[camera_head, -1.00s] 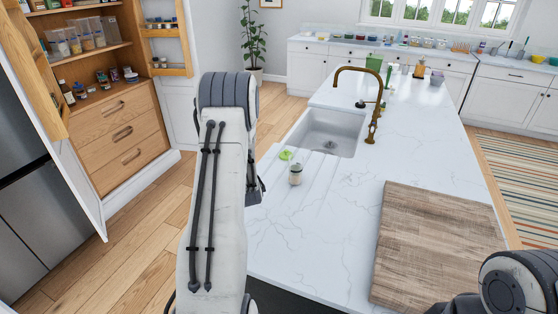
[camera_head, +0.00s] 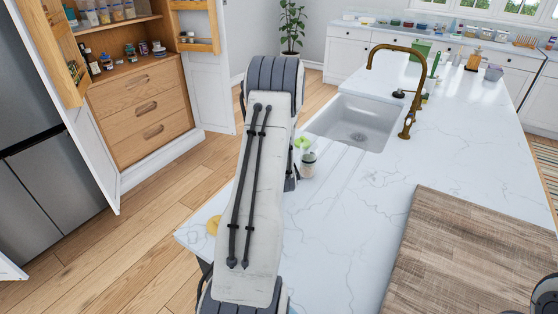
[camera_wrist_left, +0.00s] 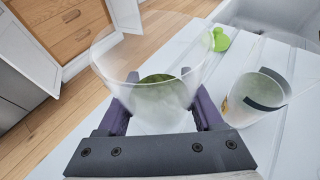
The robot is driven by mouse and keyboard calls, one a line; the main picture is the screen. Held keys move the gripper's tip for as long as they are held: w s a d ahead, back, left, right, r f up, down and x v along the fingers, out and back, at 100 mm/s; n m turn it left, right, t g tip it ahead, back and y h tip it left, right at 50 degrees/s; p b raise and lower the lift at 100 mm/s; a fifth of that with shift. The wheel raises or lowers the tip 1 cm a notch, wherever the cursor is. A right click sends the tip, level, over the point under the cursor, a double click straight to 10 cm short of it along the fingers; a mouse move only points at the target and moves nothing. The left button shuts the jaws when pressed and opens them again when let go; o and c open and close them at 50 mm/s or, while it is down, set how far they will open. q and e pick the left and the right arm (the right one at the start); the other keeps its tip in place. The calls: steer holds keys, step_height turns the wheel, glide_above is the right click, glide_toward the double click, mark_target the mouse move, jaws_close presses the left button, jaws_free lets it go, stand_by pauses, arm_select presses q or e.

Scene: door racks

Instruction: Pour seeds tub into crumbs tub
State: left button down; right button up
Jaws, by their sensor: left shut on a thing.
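A clear, open tub (camera_wrist_left: 150,65) with green contents at its bottom is between the fingers of my left gripper (camera_wrist_left: 163,108), which is shut on it. It looks like the seeds tub, though no label shows on it. A second clear tub (camera_wrist_left: 258,92) with a dark and yellow label stands on the counter just right of it, likely the crumbs tub. In the head view this second tub (camera_head: 308,166) stands beside my left arm, which hides the left gripper and the held tub. My right gripper is out of view.
A green object (camera_head: 301,142) lies behind the standing tub, also in the wrist view (camera_wrist_left: 220,40). A yellow round object (camera_head: 213,225) is at the counter's left edge. The sink (camera_head: 355,122), brass tap (camera_head: 409,120) and wooden board (camera_head: 460,262) are on the island.

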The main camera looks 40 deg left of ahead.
arm_select(q)
step_height(320, 180, up, 9)
steer(key=m+g+y+p, duration=0.4)
steer(key=m+g+p, duration=0.3)
steer(key=p, duration=1.4)
steer(key=w+m, duration=0.1)
steer(key=m, duration=0.3)
steer(key=shift+d, duration=0.3)
steer(key=shift+w+d+f+n+t+h+b, duration=0.15)
steer(key=shift+f+n+t+h+b, duration=0.45)
steer(key=shift+f+n+b, duration=0.65)
steer(key=shift+w+d+f+n+t+h+b, duration=0.15)
steer(key=shift+f+n+t+h+b, duration=0.45)
steer(key=shift+f+n+b, duration=0.6)
